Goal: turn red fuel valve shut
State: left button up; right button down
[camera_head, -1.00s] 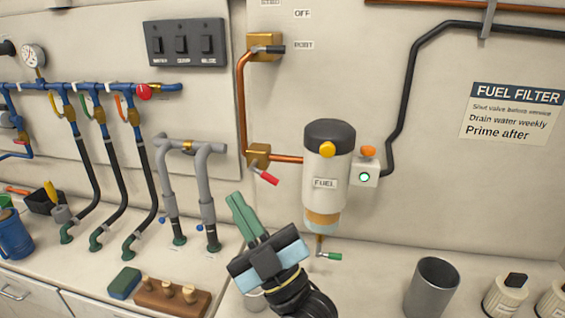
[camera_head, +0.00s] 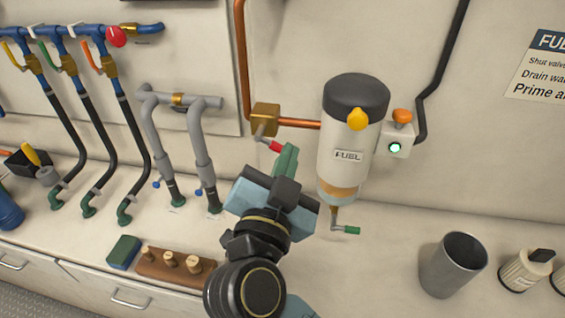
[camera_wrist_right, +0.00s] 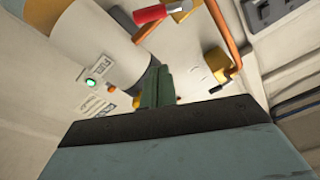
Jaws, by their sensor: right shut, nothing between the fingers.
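The red fuel valve has a brass body (camera_head: 265,118) on the copper pipe left of the white fuel filter (camera_head: 345,135). Its red-gripped lever (camera_head: 271,146) slants down and to the right. My right gripper (camera_head: 287,156) is shut and empty, its green fingers just right of and below the lever's red end, which they partly overlap in the head view. In the right wrist view the red lever grip (camera_wrist_right: 150,13) shows beyond the shut fingertips (camera_wrist_right: 158,76); I cannot tell whether they touch. My left gripper is not in view.
A green-handled drain lever (camera_head: 350,230) hangs under the filter. An orange knob (camera_head: 402,116) sits on a box with a lit green button to the right. Grey pipes (camera_head: 200,150) stand left. A metal cup (camera_head: 453,265) stands on the counter at right.

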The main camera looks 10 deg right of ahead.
jog(key=w+f, duration=0.2)
jog(key=w, duration=0.3)
jog(key=shift+w+d+f, duration=0.35)
jog(key=shift+w+d, duration=0.05)
